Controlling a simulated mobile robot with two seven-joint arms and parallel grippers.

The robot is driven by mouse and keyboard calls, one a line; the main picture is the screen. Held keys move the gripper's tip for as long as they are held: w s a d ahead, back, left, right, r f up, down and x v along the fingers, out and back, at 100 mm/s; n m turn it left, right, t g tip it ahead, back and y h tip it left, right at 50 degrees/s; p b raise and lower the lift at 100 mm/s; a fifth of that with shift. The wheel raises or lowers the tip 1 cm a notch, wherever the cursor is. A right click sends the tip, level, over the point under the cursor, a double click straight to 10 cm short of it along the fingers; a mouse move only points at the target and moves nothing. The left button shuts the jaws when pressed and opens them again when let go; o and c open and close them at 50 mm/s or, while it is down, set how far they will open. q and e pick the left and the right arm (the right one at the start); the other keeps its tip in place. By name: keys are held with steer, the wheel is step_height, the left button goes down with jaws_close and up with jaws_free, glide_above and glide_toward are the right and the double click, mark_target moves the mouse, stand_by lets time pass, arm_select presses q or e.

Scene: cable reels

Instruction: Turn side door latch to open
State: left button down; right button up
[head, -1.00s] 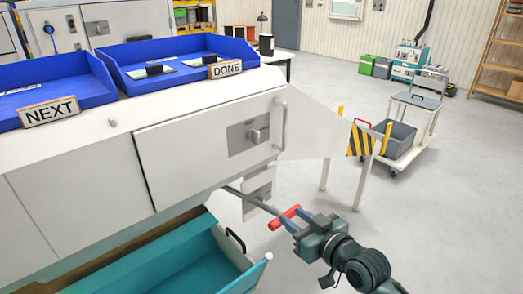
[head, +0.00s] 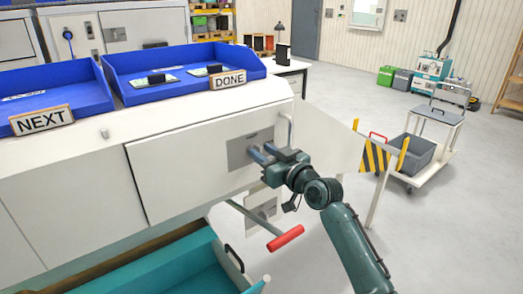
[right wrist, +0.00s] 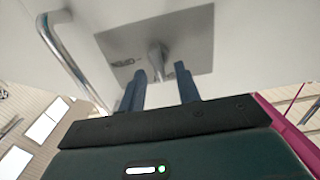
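The side door (head: 180,170) is a white panel on the machine's side, and it looks closed. Its grey latch plate (head: 238,153) is at the door's right part, partly hidden behind my right gripper (head: 262,154). In the right wrist view the latch knob (right wrist: 157,55) stands out from the plate (right wrist: 190,40). My right gripper's two blue fingers (right wrist: 160,88) are open and apart, pointing at the plate, with the knob between or just beyond their tips. I cannot tell whether they touch it. My left gripper is not in view.
A metal handle bar (head: 290,130) stands by the door's right edge and also shows in the wrist view (right wrist: 68,58). A red-handled lever (head: 286,238) sticks out below. A teal open drawer (head: 190,265) lies beneath. Blue trays (head: 180,75) sit on top.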

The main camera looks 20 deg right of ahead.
steer(key=shift+w+a, duration=0.25)
steer(key=shift+w, duration=0.4)
steer(key=shift+c, duration=0.4)
steer(key=c, duration=0.6)
